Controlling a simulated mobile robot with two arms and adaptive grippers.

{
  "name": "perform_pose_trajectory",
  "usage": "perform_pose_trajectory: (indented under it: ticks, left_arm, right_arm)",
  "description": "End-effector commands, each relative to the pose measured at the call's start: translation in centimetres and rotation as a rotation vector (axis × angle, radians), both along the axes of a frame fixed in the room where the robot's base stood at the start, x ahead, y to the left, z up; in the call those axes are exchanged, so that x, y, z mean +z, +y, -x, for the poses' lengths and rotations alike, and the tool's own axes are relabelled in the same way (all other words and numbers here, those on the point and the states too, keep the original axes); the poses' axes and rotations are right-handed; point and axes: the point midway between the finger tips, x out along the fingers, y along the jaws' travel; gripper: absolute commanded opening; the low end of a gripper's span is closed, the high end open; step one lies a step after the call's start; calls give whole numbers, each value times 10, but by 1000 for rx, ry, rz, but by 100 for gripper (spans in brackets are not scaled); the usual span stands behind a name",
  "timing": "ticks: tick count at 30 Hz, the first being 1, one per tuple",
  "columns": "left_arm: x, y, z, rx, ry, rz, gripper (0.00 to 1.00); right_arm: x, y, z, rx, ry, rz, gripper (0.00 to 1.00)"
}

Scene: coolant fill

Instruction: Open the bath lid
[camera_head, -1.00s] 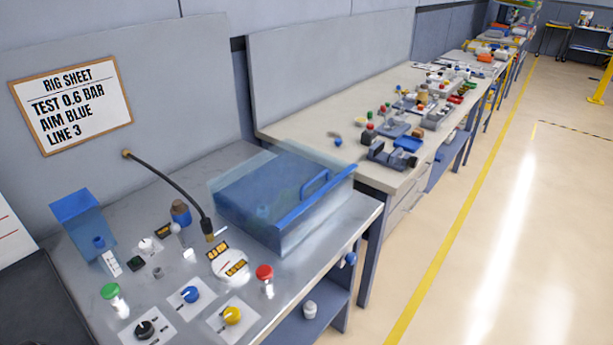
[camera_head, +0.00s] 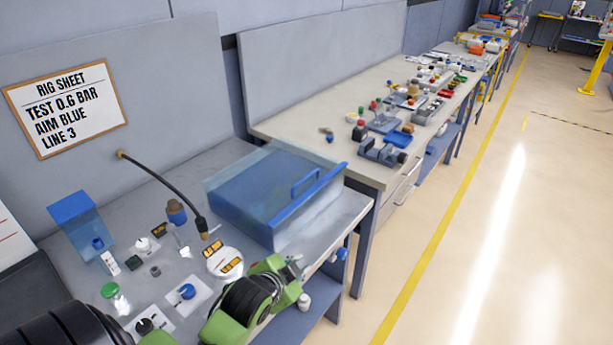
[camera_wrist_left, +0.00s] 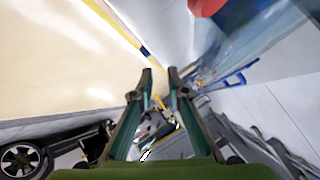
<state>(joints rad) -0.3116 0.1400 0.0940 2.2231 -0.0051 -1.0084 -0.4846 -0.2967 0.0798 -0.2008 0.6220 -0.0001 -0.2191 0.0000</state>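The bath (camera_head: 262,225) is a clear blue-tinted box on the grey bench, its lid (camera_head: 255,180) lying shut on top. A blue bar handle (camera_head: 308,183) stands on the lid near the blue front edge strip. My left gripper (camera_head: 300,268) is in front of the bench edge, below and before the bath, apart from the handle. In the left wrist view its two fingers (camera_wrist_left: 160,72) stand apart with nothing between them. A blue bar, apparently the handle (camera_wrist_left: 235,80), shows to the right of the fingertips. My right gripper is not in view.
A black hose (camera_head: 170,185) arches from the wall panel to the bench. A white round plate (camera_head: 225,263), a green button (camera_head: 110,290) and a blue knob (camera_head: 187,291) lie left of the bath. A second cluttered bench (camera_head: 300,125) stands beyond. Floor to the right is clear.

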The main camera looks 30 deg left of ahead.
Motion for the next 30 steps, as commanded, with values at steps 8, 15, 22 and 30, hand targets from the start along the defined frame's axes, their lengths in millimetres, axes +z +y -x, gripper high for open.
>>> perform_pose_trajectory:
  ticks: [8,15,22,30]
  left_arm:
    - [76,62,-71,-43,-263,-271,15]
    - [107,87,-93,-44,-353,-387,15]
    - [103,94,-120,-44,-353,-387,15]
    - [93,105,-159,-44,-352,-384,15]
  right_arm:
    - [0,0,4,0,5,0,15]
    - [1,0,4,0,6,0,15]
    - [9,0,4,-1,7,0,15]
    - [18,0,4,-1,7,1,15]
